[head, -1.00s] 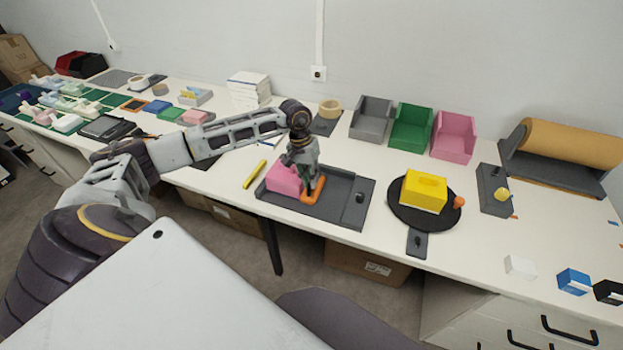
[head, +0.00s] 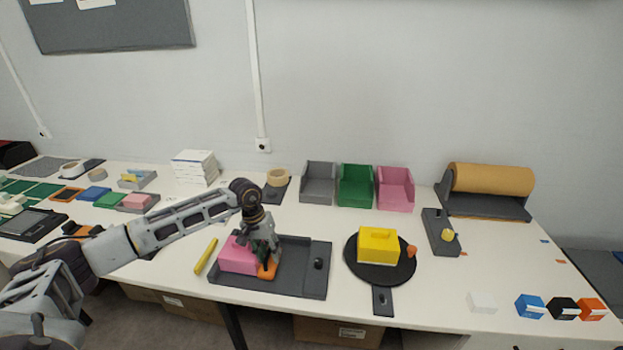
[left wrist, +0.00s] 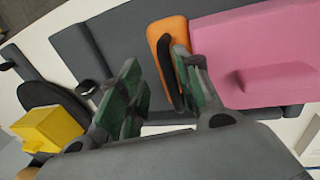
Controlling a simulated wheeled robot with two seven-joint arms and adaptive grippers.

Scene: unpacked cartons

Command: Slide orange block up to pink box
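The pink box (head: 237,256) sits at the left end of a dark grey tray (head: 298,283). The orange block (head: 266,271) lies in the tray just right of it. In the left wrist view the orange block (left wrist: 160,32), with a dark bar on it, lies against or very near the pink box (left wrist: 265,50); a small gap cannot be ruled out. My left gripper (head: 265,256) is low over the orange block. My right gripper is out of view.
A yellow block (head: 378,245) stands on a black round plate (head: 352,270) right of the tray. A yellow stick (head: 206,256) lies left of the tray. Grey, green and pink bins (head: 395,190) stand behind. A dark knob (head: 319,263) stands at the tray's right side.

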